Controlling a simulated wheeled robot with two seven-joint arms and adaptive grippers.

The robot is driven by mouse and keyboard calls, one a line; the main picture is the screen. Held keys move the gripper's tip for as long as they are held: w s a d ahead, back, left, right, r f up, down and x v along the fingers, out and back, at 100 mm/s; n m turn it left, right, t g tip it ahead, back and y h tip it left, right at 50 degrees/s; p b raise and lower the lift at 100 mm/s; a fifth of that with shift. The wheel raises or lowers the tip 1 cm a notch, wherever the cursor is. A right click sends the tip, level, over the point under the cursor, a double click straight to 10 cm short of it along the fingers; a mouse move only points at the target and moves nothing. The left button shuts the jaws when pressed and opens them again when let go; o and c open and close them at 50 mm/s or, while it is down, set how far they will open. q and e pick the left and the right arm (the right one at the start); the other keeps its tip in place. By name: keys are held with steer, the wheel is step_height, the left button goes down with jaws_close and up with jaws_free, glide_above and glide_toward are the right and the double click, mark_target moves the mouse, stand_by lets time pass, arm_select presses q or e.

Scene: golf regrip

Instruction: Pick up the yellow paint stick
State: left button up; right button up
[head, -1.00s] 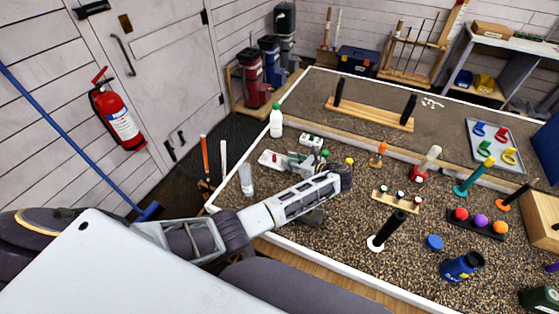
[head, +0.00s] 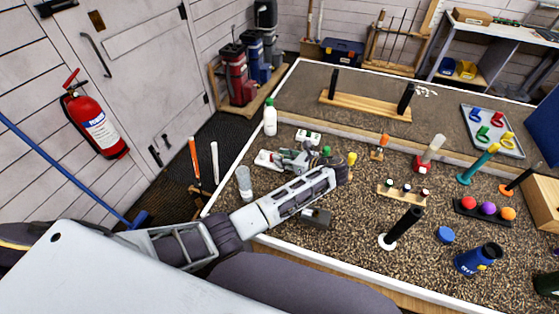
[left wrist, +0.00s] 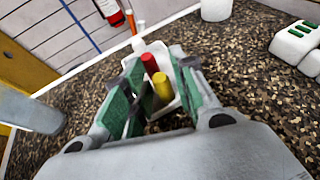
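The yellow paint stick (left wrist: 162,90) stands between the fingers of my left gripper (left wrist: 157,64) in the left wrist view. A red stick (left wrist: 149,66) stands just beyond it, and both rise from a white holder partly hidden by the fingers. The green-padded fingers are spread, with a gap visible beside the yellow stick. In the head view my left gripper (head: 284,160) reaches low over the speckled table, by a small white tray (head: 265,156); the yellow stick cannot be made out there. My right gripper is not in view.
A white bottle (head: 270,118) and a clear cup (head: 244,180) stand near the gripper. A white block with green marks (head: 308,136) lies just behind it. A black post (head: 404,228), a blue cup (head: 477,259) and a rack of coloured balls (head: 487,211) are to the right.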

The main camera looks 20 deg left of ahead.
arm_select(q)
steer(key=shift+d, duration=0.15)
steer(key=c, duration=0.5)
steer(key=shift+r, duration=0.1)
steer(key=shift+r, duration=4.95)
